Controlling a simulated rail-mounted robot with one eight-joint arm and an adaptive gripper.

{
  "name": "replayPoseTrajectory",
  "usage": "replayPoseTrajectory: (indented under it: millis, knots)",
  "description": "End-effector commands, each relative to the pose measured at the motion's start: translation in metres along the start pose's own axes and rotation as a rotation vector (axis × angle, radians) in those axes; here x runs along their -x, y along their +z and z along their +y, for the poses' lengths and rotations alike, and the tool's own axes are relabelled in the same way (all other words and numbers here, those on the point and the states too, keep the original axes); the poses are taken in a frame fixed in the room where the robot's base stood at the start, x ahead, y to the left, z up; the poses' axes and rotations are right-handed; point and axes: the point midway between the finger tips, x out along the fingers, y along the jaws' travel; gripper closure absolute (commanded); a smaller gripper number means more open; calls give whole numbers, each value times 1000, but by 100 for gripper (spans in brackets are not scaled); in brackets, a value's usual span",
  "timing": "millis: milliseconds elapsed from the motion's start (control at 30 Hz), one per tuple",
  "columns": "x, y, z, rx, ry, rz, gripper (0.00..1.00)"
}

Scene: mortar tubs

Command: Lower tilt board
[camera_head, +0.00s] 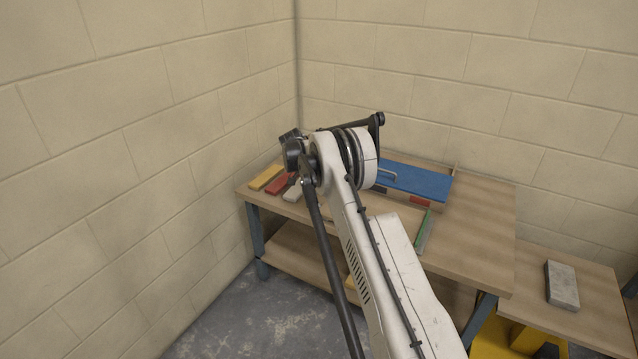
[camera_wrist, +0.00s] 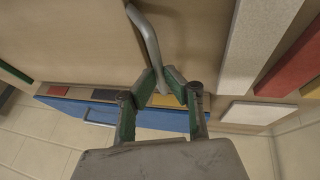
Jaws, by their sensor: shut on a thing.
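A blue board (camera_head: 415,181) with a metal handle (camera_head: 388,175) lies at the back of the wooden table; I take it for the tilt board. In the wrist view the board (camera_wrist: 65,107) shows beyond the fingers, with its pale handle (camera_wrist: 97,119). My gripper (camera_wrist: 161,86) has its green-padded fingers closed at the end of a grey bent rod (camera_wrist: 148,38). What the rod belongs to is unclear. In the head view my arm hides the gripper. The board's exact tilt cannot be told.
On the wooden table (camera_head: 480,235), yellow (camera_head: 266,178), red (camera_head: 279,181) and white (camera_head: 293,191) blocks lie at the left. A green strip (camera_head: 424,232) lies at the right. A grey block (camera_head: 562,284) rests on a lower surface. Block walls close off the back and left.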

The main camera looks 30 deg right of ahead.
Motion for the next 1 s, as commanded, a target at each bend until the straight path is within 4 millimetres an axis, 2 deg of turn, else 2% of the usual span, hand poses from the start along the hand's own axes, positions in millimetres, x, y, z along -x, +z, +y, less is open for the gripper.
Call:
replayPoseTrajectory:
  millis: [33, 367, 400, 500, 533, 1000]
  knots:
    - [-3, 5, -9, 3, -16, 3, 100]
    - [-6, 8, -11, 4, -18, 2, 100]
    - [-6, 8, -11, 4, -19, 2, 86]
    - [-6, 8, -11, 4, -18, 1, 73]
    - [-6, 8, -10, 4, -17, 1, 72]
    - [-4, 4, -6, 2, -11, 0, 72]
